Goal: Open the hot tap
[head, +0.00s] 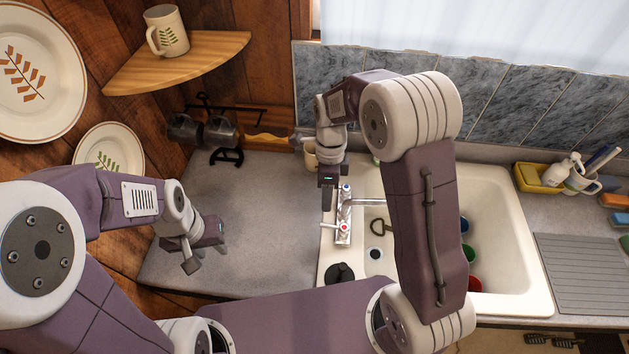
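A chrome mixer tap (343,210) stands on the left rim of the cream sink (508,210). Its hot tap handle (343,228), marked red, is at the near end, and its cold handle (346,188), marked blue, is at the far end. My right gripper (327,205) points down just left of the cold handle, beyond the hot handle in the picture. I cannot tell whether it touches anything, and its finger gap is hidden. My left gripper (207,260) is over the grey worktop, well left of the tap, with its fingers apart and empty.
My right arm covers the middle of the sink. Coloured cups (468,252) stand in the sink. A black round object (339,273) lies near its front-left corner. A yellow caddy (540,178) stands behind right. The grey worktop (270,205) at left is mostly clear.

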